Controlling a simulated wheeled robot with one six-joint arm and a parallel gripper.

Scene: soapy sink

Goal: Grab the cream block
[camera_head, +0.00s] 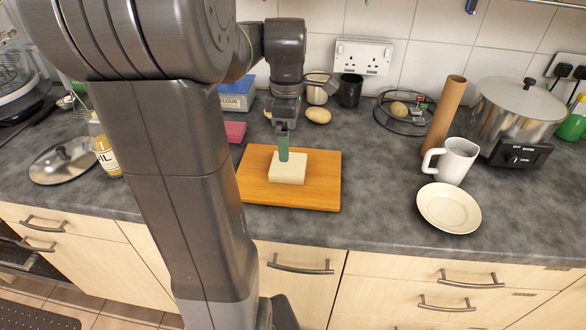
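The cream block (290,174) is a low, pale, squarish block. It lies flat on an orange-brown wooden board (318,195) on the counter. My gripper (283,150) points down directly over the block, with its green fingertip at or just in front of the block's far edge. Only one green finger shows clearly, so the gap between the fingers is hidden. I cannot tell whether the finger touches the block. The block appears to rest on the board.
A white mug (457,161) and a cream plate (449,208) stand right of the board, near a cardboard tube (445,115) and a steel pot (516,108). A pink block (235,131) lies behind the board's left side. A pot lid (63,161) and an oil bottle (106,155) are at left.

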